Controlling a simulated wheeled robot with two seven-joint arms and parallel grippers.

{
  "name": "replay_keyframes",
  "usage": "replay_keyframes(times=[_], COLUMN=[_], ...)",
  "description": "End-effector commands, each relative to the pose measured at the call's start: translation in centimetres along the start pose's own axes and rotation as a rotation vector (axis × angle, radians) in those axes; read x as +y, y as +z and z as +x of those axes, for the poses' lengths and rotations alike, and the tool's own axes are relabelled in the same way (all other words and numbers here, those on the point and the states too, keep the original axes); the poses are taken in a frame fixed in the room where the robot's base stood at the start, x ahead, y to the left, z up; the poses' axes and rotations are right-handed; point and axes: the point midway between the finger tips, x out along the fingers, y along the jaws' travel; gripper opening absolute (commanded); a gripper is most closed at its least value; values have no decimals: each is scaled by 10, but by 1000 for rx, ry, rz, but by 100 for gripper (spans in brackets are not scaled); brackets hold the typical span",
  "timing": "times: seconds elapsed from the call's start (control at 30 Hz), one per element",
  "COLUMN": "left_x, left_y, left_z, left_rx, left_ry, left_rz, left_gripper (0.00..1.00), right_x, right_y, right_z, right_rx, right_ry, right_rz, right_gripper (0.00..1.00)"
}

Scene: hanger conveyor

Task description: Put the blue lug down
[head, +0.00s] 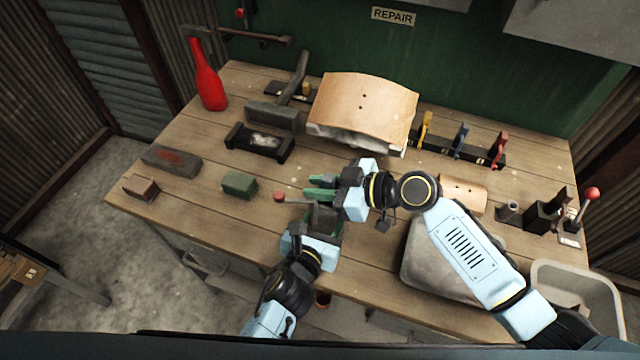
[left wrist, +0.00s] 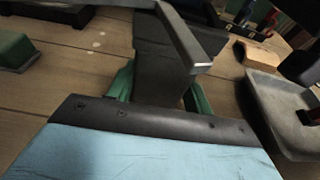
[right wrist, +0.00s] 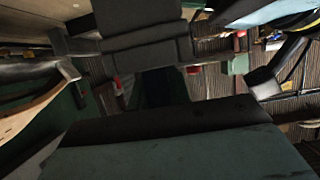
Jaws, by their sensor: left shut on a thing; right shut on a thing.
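A blue lug (head: 460,137) stands in the black rack (head: 429,149) at the back right, between a yellow lug (head: 426,130) and a red lug (head: 498,148). My right gripper (head: 317,188) is over the middle of the bench, away from the rack, its green fingers pointing left. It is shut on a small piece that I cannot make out. My left gripper (head: 323,220) is just below it at the bench's front, shut on a dark grey block (left wrist: 165,75) between its green fingers. The two grippers are close together and partly hide what they hold.
A curved tan panel (head: 363,100) sits behind the grippers. A green block (head: 239,184) and a red-ball lever (head: 279,196) are to their left. A grey bin (head: 575,275) is at the right front. A red bottle (head: 207,80) stands at the back left.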

Motion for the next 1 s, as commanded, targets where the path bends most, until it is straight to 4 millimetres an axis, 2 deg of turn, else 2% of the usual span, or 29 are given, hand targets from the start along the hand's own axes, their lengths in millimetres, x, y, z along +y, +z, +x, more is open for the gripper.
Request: replay_keyframes(times=[0.07,0.1,0.17,0.53,1.0], left_x=[0,0,0,0,0], left_y=[0,0,0,0,0], left_z=[0,0,0,0,0], left_rx=[1,1,1,1,0], left_ry=[0,0,0,1,1], left_rz=[0,0,0,0,0], left_gripper=[18,18,18,18,18], right_x=[-1,-1,-1,-4,-2], right_y=[5,6,6,3,1], right_z=[2,2,2,-3,-98], right_rx=[-5,-6,-7,-12,-10], right_ry=[-2,-3,-4,-10,-5], right_rz=[1,1,1,3,1], right_gripper=[0,21,29,29,29])
